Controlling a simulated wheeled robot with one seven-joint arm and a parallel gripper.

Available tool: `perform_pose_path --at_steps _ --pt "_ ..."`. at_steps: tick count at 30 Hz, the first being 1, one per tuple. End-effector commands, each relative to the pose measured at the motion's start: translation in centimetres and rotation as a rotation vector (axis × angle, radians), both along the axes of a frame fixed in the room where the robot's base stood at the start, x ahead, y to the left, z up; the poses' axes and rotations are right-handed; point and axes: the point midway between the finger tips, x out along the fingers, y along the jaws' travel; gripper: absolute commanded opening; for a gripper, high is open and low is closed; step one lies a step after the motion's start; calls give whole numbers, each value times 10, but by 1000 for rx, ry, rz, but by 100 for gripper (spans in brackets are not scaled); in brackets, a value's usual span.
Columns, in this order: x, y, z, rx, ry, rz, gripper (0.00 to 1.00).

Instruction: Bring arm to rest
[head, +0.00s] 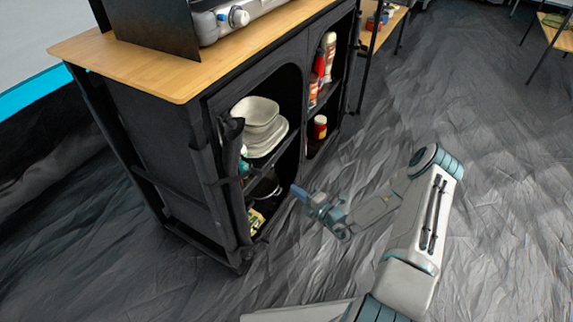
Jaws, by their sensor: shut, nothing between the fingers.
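My gripper (298,192) is shut and empty. It is at the end of my arm, which reaches in from the bottom right. Its fingertips point left, toward the open front of the black fabric cabinet (160,150), close to the lower shelf opening. I cannot tell whether the tips are just outside the opening or slightly inside it.
The cabinet has a wooden top (75,50) with a stove (238,17). Its shelves hold stacked bowls (257,110), bottles (329,55) and a red jar (320,127). Wooden tables stand at the back. The grey floor (500,180) to the right is clear.

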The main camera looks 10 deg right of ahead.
Motion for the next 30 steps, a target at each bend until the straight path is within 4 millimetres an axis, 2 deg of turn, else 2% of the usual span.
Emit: perform_pose_path --at_steps 6,8,10,11,17,24,30 --pt "-1 4 1 -2 -2 12 0" --pt "-2 6 8 -16 -15 27 0" --pt "-3 10 25 -52 -47 66 0" --pt "-3 13 35 -76 -69 89 0" --pt "-21 37 124 -309 -287 339 0" --pt "-59 61 221 -598 -593 658 0" --pt "-97 70 292 -816 -858 916 0"
